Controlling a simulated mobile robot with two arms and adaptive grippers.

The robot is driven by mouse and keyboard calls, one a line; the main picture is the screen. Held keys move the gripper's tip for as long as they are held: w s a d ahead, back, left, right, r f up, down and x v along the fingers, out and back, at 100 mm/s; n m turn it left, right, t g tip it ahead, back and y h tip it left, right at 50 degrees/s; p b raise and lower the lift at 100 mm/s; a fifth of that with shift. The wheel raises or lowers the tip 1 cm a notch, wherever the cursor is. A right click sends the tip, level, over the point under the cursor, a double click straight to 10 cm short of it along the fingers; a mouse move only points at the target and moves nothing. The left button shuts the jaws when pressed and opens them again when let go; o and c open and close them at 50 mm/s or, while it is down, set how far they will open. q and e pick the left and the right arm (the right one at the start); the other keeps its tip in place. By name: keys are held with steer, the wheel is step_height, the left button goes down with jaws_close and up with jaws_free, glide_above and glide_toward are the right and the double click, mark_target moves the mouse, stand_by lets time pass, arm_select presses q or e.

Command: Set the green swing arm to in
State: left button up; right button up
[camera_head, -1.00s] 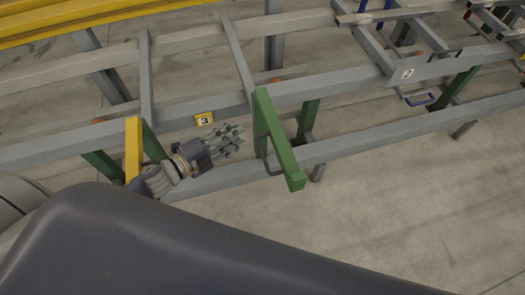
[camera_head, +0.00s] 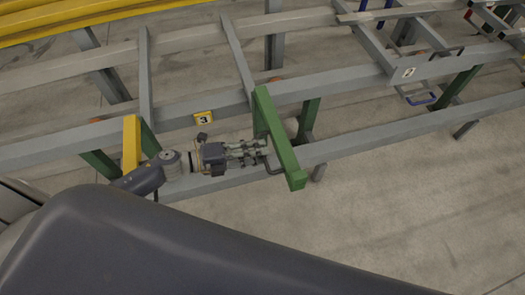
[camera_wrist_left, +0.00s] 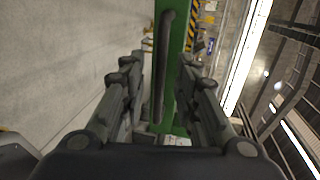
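The green swing arm (camera_head: 279,140) sticks out from the grey frame toward the front in the head view. A dark bar handle (camera_head: 268,164) is on its left side. My left gripper (camera_head: 266,151) is right beside the arm, level with the handle. In the left wrist view the two fingers of my left gripper (camera_wrist_left: 160,90) are apart, with the handle (camera_wrist_left: 164,65) and the green arm (camera_wrist_left: 182,100) showing between them. The handle runs lengthwise in the gap. I cannot tell whether a finger touches it. My right gripper is not in view.
A yellow arm (camera_head: 132,148) stands left, close to my left forearm. A lower grey rail (camera_head: 370,138) runs below. Open concrete floor (camera_head: 420,210) lies at the front right.

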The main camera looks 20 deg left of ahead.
arm_select(q)
steer(key=shift+x, duration=1.15)
jaws_close()
